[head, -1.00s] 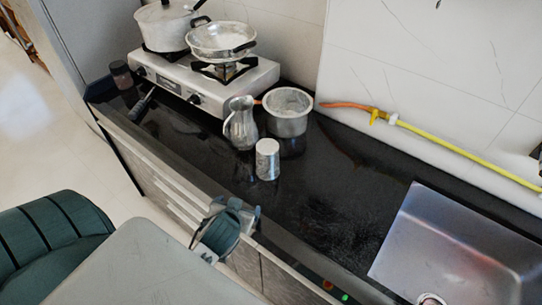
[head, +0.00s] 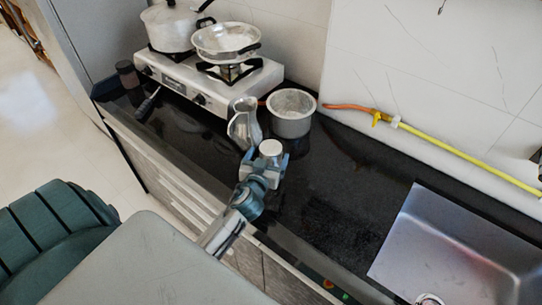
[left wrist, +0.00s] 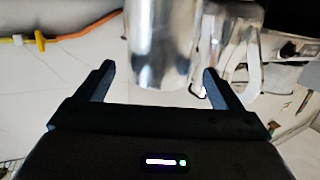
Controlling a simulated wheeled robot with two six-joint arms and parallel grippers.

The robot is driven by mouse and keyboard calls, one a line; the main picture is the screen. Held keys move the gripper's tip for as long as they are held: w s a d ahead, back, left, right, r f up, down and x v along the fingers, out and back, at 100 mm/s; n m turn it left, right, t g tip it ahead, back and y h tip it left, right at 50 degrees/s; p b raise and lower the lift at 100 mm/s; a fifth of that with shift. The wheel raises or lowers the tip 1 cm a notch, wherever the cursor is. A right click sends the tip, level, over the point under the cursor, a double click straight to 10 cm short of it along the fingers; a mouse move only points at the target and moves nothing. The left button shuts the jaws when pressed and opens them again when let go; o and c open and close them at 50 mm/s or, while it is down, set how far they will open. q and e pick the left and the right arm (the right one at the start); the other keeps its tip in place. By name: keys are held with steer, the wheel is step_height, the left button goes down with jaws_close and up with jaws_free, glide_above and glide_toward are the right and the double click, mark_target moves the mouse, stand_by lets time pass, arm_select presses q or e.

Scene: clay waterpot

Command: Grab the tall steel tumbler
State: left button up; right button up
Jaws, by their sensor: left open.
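The tall steel tumbler (head: 270,149) stands on the black counter, its lower part hidden behind my left gripper in the head view. My left gripper (head: 264,165) is at the tumbler's near side, its jaws open. In the left wrist view the tumbler (left wrist: 162,50) shows large between the two open fingers (left wrist: 157,82), a little nearer the right finger. I cannot tell whether a finger touches it. My right gripper is in neither view.
A steel jug (head: 244,124) stands just behind and left of the tumbler, close to the gripper. A steel pot (head: 291,125) stands behind. The stove (head: 180,78) with cookware is farther back. The sink (head: 450,262) is at right; the counter between is clear.

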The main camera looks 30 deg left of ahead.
mark_target(271, 149)
arm_select(q)
steer(key=shift+w+a+r+p, duration=0.2)
steer(key=shift+w+r+p, duration=0.15)
steer(key=shift+w+p, duration=0.3)
steer(key=shift+w+a+r+p, duration=0.2)
steer(key=shift+w+r+p, duration=0.1)
steer(key=shift+w+p, duration=0.3)
steer(key=shift+x, duration=1.05)
steer(key=shift+w+a+f, duration=0.15)
steer(key=shift+w+f, duration=0.2)
steer(key=shift+f, duration=0.05)
steer(key=shift+s, duration=0.1)
steer(key=c, duration=1.1)
